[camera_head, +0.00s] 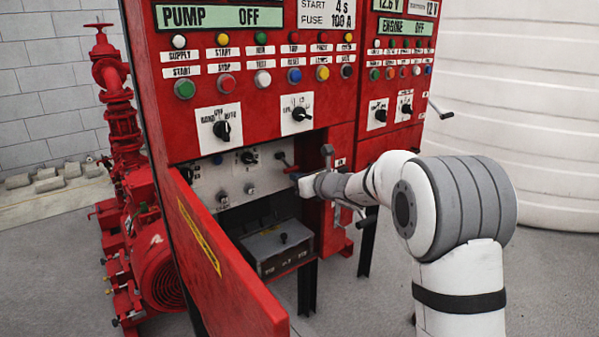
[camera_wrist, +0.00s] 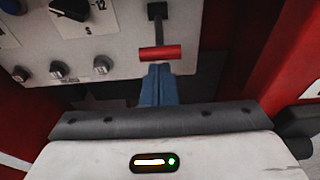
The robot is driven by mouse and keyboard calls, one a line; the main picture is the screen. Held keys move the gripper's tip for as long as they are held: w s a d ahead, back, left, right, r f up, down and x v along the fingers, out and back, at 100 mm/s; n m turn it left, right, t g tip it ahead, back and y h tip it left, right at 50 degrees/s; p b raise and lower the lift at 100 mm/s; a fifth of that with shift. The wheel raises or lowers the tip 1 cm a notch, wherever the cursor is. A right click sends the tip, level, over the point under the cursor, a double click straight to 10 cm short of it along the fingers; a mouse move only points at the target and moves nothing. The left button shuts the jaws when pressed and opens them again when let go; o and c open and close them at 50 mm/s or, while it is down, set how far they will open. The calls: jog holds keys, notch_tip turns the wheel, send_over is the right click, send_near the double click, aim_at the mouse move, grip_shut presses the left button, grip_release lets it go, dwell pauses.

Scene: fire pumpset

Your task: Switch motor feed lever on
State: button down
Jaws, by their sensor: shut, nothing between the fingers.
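The motor feed lever shows in the wrist view as a red horizontal handle (camera_wrist: 160,53) on a dark stem, in front of a grey panel (camera_wrist: 110,75). In the head view the red lever (camera_head: 283,160) sits at the right of the grey panel inside the open red cabinet. My gripper (camera_wrist: 159,70) has its blue fingers together and empty, with the tips just below the red handle. I cannot tell whether they touch it. In the head view my gripper (camera_head: 303,181) reaches into the cabinet from the right, near the lever.
An open red door (camera_head: 215,260) swings out at the front left. A grey box (camera_head: 275,245) with a small lever sits below the panel. The red cabinet side is close at the right of my wrist. Red pump pipes (camera_head: 120,120) stand at the left.

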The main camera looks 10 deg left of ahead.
aim_at(290, 167)
jog(key=r+g+h+p, duration=0.1)
jog(key=r+p, duration=0.1)
jog(key=p, duration=0.4)
jog(key=r+g+h+p, duration=0.1)
jog(key=r+p, duration=0.1)
jog(key=p, duration=0.5)
jog(key=shift+s+d, duration=0.1)
jog(key=shift+d, duration=0.1)
jog(key=shift+r+p, duration=0.35)
jog(key=shift+r, duration=0.3)
jog(key=shift+r+p, duration=0.65)
jog(key=shift+r, duration=0.15)
jog(key=shift+f, duration=0.1)
